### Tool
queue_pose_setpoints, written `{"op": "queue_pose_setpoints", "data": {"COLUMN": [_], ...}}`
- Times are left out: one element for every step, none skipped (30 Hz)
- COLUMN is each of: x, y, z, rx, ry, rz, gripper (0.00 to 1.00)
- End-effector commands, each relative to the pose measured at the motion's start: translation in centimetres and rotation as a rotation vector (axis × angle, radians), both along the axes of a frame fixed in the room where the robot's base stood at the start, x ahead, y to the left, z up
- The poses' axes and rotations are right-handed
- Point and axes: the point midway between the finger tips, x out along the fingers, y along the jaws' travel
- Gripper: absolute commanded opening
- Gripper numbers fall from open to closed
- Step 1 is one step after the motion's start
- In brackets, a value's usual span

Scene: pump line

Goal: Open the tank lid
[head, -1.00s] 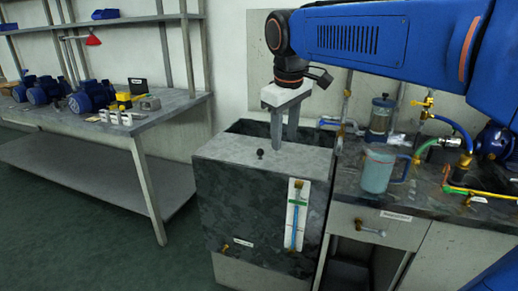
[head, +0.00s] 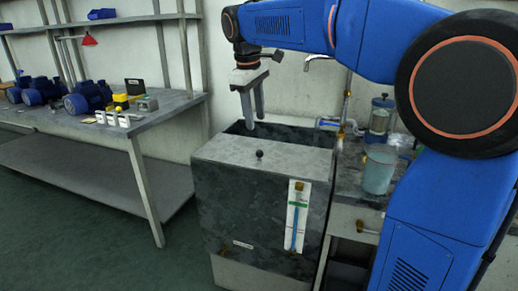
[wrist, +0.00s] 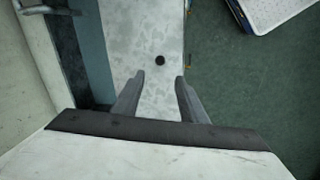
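The tank (head: 262,205) is a dark grey speckled box with a lighter flat lid (head: 215,150) on its top. A dark strip behind the lid shows the tank's open rear part. A small black knob (head: 259,154) stands near the lid's front edge. In the wrist view, the pale lid (wrist: 150,30) carries the knob (wrist: 160,60) just beyond the fingertips, roughly centred between them. My gripper (head: 255,124) points down above the rear of the tank, behind the knob. Its fingers (wrist: 160,76) are apart with nothing between them.
A workbench (head: 175,110) with blue pumps (head: 85,98) and small boxes stands left. A light-blue jug (head: 378,170) sits on the counter right of the tank. A sight gauge (head: 297,215) is on the tank's front. The floor between bench and tank is free.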

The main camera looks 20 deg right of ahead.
Motion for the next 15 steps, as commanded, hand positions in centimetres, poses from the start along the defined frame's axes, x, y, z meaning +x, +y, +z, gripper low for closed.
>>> {"op": "queue_pose_setpoints", "data": {"x": [0.0,0.1,0.2,0.3,0.3,0.4,0.5,0.6,0.7,0.7,0.8,0.9,1.0,1.0,1.1], "y": [-0.2,-0.2,-0.4,-0.4,-0.5,-0.6,-0.7,-0.8,-0.9,-1.0,-1.0,-1.1,-1.2,-1.3,-1.3], "z": [-1.0,-1.5,-2.2,-2.7,-3.2,-3.9,-4.5,-5.0,-5.7,-6.2,-6.7,-7.4,-7.9,-8.4,-9.0], "rx": [-0.001,-0.001,0.000,0.000,0.000,0.000,0.000,0.000,0.000,0.000,0.000,0.000,0.000,0.000,0.000], "ry": [0.002,0.002,0.002,0.002,0.002,0.002,0.002,0.002,0.002,0.002,0.003,0.002,0.003,0.003,0.002], "rz": [0.000,0.000,-0.001,-0.001,-0.001,-0.001,-0.001,-0.001,-0.001,-0.001,-0.002,-0.001,-0.002,-0.002,-0.001], "gripper": [0.39,0.39,0.39,0.39,0.39,0.39,0.39,0.39,0.39,0.39,0.39,0.39,0.39,0.39,0.39]}}
